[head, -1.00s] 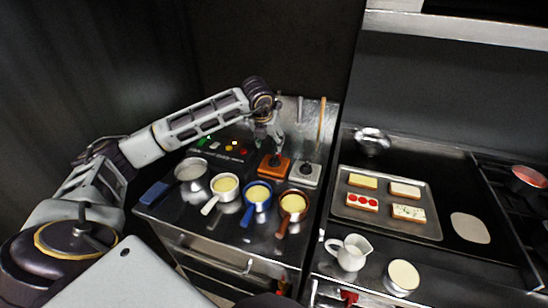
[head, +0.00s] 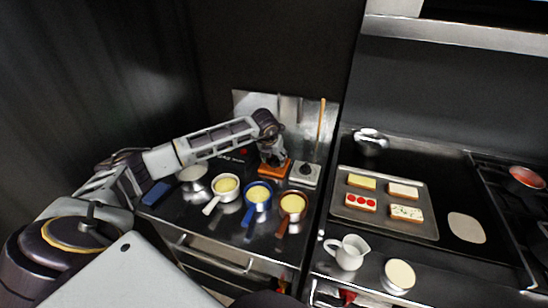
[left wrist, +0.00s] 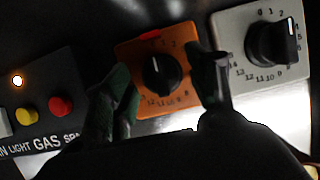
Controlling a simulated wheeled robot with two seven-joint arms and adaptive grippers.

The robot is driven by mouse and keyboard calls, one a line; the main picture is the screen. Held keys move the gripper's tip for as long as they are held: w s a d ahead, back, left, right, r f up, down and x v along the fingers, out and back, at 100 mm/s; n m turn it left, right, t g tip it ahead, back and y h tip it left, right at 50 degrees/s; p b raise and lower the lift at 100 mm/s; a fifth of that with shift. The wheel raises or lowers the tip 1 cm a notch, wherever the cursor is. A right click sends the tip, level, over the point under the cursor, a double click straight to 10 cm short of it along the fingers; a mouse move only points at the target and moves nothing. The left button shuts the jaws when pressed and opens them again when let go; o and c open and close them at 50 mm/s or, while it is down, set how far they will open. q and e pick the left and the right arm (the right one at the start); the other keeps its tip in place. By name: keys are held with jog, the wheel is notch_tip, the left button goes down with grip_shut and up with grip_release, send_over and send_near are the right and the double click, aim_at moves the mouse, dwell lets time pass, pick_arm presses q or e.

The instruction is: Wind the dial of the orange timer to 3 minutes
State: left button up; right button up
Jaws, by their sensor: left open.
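The orange timer (head: 276,169) stands at the back of the left counter, partly hidden by my left gripper (head: 270,158). In the left wrist view the orange timer (left wrist: 153,50) shows its numbered face, a black dial (left wrist: 162,75) with a pale pointer line, and a red mark at its top edge. The pointer is close to upright, near the red mark. My left gripper (left wrist: 168,98) is open, one finger on each side of the dial in that view, with nothing held. Whether the fingers touch the dial cannot be told. My right gripper is not visible.
A grey timer (head: 304,174) with a black knob stands right beside the orange one. A control panel (left wrist: 40,112) with coloured buttons is on the left. Several pans, including a blue pan (head: 258,195), sit in front. A tray (head: 385,231) holds several slices on the right.

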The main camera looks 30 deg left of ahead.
pick_arm(q)
jog(key=shift+f, duration=0.15)
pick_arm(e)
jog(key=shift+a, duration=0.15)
pick_arm(q)
jog(key=c, duration=1)
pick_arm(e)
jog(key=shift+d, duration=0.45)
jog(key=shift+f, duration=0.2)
